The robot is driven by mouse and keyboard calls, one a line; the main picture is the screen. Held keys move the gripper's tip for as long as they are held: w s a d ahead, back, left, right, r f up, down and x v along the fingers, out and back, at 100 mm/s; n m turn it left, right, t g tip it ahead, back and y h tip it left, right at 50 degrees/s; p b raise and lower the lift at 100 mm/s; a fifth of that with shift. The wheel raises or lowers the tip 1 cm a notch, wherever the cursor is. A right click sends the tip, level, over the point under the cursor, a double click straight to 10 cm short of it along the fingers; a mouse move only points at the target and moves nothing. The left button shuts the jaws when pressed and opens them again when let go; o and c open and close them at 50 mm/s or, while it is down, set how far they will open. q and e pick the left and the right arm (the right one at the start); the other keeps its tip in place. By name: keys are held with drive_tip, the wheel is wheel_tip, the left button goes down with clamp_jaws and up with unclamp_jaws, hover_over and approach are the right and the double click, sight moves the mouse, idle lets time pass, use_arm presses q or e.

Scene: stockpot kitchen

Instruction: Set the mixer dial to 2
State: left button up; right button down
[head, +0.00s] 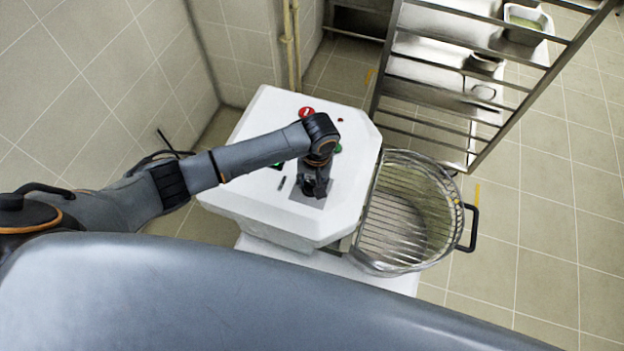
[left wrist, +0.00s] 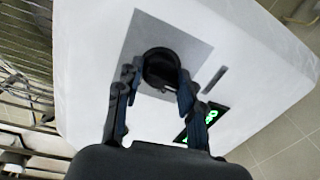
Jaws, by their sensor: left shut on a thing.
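The mixer (head: 262,121) is a white machine with a flat top panel. Its dial (left wrist: 161,68) is a round black knob on a grey square plate (left wrist: 201,52) in the left wrist view. My left gripper (head: 313,188) points down at the dial in the head view and mostly hides it there. In the left wrist view the left gripper (left wrist: 157,86) has one finger on each side of the dial and is shut on it. A dark display with green digits (left wrist: 201,122) lies beside the plate, too slanted to read. The dial's setting cannot be read. My right gripper is not in view.
A red button (head: 306,112) sits on the panel's far part. A wire-guarded bowl (head: 408,215) with a black handle (head: 470,228) stands to the right of the mixer. A metal rack (head: 455,80) stands behind it. Tiled floor (head: 545,220) is clear at the right.

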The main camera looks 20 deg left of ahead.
use_arm(q)
drive_tip(key=shift+s+r+m+p, duration=0.1)
drive_tip(key=shift+r+m+p, duration=0.1)
drive_tip(key=shift+m+p, duration=0.9)
drive_tip(key=m+p, duration=0.2)
drive_tip(key=shift+m, duration=0.3)
drive_tip(key=m+p, duration=0.1)
drive_tip(key=m, duration=0.2)
drive_tip(key=shift+f+p, duration=0.15)
drive_tip(key=shift+p, duration=0.25)
drive_tip(key=shift+d+m+t+p, duration=0.1)
drive_tip(key=shift+m+t+p, duration=0.3)
drive_tip(key=shift+m, duration=1.2)
drive_tip(key=shift+f, duration=0.1)
drive_tip(key=o, duration=1.2)
drive_tip(key=shift+c, duration=0.2)
